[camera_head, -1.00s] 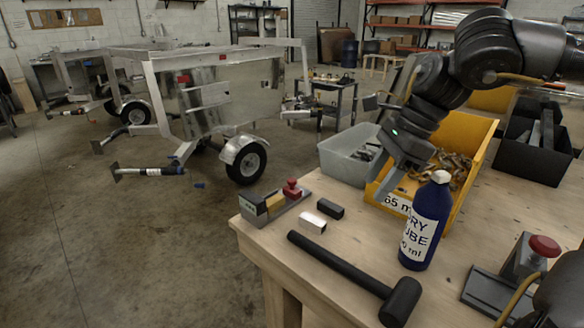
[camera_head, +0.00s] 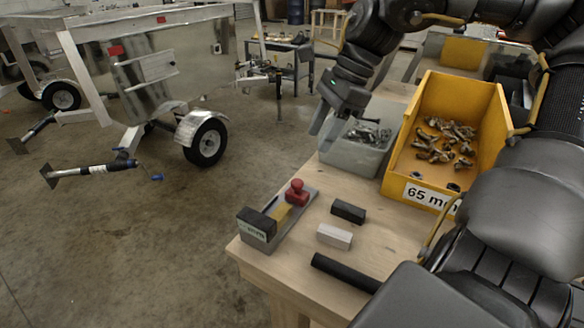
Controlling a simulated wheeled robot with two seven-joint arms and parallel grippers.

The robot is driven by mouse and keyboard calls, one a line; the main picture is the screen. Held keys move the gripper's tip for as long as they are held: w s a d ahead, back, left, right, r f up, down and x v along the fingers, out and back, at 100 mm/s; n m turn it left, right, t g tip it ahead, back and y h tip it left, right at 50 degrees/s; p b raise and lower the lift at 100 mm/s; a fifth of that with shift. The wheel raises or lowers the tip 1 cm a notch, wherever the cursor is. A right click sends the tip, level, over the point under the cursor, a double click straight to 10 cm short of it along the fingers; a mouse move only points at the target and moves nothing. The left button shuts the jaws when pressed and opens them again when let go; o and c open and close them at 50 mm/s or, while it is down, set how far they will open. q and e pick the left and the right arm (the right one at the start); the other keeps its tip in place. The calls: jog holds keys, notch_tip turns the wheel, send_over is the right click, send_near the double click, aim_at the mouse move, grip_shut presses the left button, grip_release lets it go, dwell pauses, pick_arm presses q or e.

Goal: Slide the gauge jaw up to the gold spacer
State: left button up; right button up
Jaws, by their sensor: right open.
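The gauge (camera_head: 266,243) is a long grey base at the table's left corner. A dark block with a pale label (camera_head: 256,222) sits at its near end. The gold spacer (camera_head: 282,213) lies along the base beyond this block. The jaw with its red knob (camera_head: 297,192) stands at the far end of the spacer; I cannot tell whether they touch. My right gripper (camera_head: 321,128) is open and empty, fingers pointing down, above and beyond the jaw, in front of the grey bin's left side. My left gripper is not in view.
A dark block (camera_head: 348,210) and a whitish block (camera_head: 334,236) lie right of the gauge. A black hammer handle (camera_head: 344,272) lies nearer. A grey bin (camera_head: 352,155) and a yellow bin of metal parts (camera_head: 398,185) stand behind. My arm covers the right side.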

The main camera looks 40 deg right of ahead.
aim_at(298, 181)
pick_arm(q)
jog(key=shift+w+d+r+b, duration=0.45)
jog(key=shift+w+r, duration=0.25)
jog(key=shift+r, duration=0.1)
pick_arm(e)
jog(key=x, duration=1)
jog(key=shift+s+a+f, duration=0.1)
jog(key=shift+a+f, duration=0.1)
jog(key=shift+f, duration=0.1)
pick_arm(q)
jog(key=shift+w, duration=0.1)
pick_arm(e)
grip_shut()
